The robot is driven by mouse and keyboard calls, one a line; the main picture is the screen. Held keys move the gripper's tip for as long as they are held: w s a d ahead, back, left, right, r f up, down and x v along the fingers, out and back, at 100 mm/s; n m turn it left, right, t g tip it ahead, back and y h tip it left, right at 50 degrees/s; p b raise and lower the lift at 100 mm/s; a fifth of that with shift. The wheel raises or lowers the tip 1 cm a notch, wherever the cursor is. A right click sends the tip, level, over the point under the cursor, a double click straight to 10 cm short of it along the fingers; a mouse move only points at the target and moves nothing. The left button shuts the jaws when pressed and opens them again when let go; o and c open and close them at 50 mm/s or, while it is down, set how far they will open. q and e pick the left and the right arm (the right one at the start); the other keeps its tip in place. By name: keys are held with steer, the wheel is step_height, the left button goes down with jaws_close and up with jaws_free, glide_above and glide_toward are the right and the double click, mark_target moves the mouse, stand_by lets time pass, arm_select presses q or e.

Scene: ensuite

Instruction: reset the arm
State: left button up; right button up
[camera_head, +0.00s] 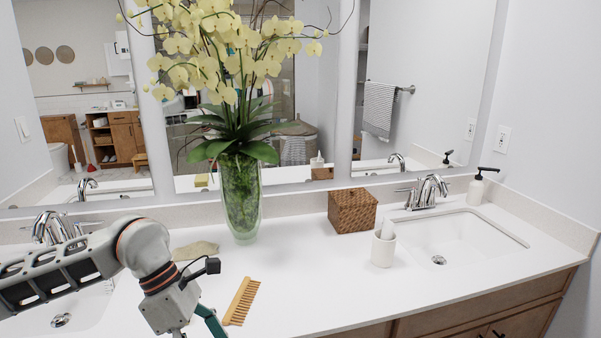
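My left arm reaches in from the left over the left end of the vanity counter. My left gripper (192,325) points down at the bottom edge of the head view. Part of a teal finger shows, but the fingertips are cut off, so I cannot tell whether it is open or holds anything. My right arm and gripper are out of view.
A glass vase (240,195) of yellow orchids stands behind the brush. The right sink (455,238) is empty. The counter's front middle is clear.

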arm_select(q)
steer(key=s+d+r+n+g+h, duration=0.1)
steer(key=s+d+r+n+h, duration=0.25)
steer(key=d+h, duration=0.5)
steer(key=s+d+r+n+h, duration=0.3)
steer(key=d+n+h, duration=0.15)
steer(key=d, duration=0.65)
steer(key=w+a+f+n+t+y, duration=0.1)
steer(key=w+a+f+n+t, duration=0.15)
steer(key=w+n+t, duration=0.5)
steer(key=w+a+f+n+t, duration=0.15)
steer(key=a+n+t, duration=0.25)
steer(key=n+t, duration=0.75)
steer(key=w+a+f+n+y, duration=0.2)
steer(key=a+f+n+y, duration=0.45)
steer(key=f+n, duration=0.3)
steer(key=s+a+f+n+g+y, duration=0.2)
steer(key=s+a+f+n+y, duration=0.2)
steer(key=s+f, duration=0.3)
steer(key=s+a+f+n+g+y, duration=0.3)
steer(key=s+a+f+n, duration=0.4)
steer(key=f, duration=0.7)
steer(key=shift+s+f+y, duration=0.15)
steer(key=shift+f+y, duration=0.2)
steer(key=shift+y, duration=0.1)
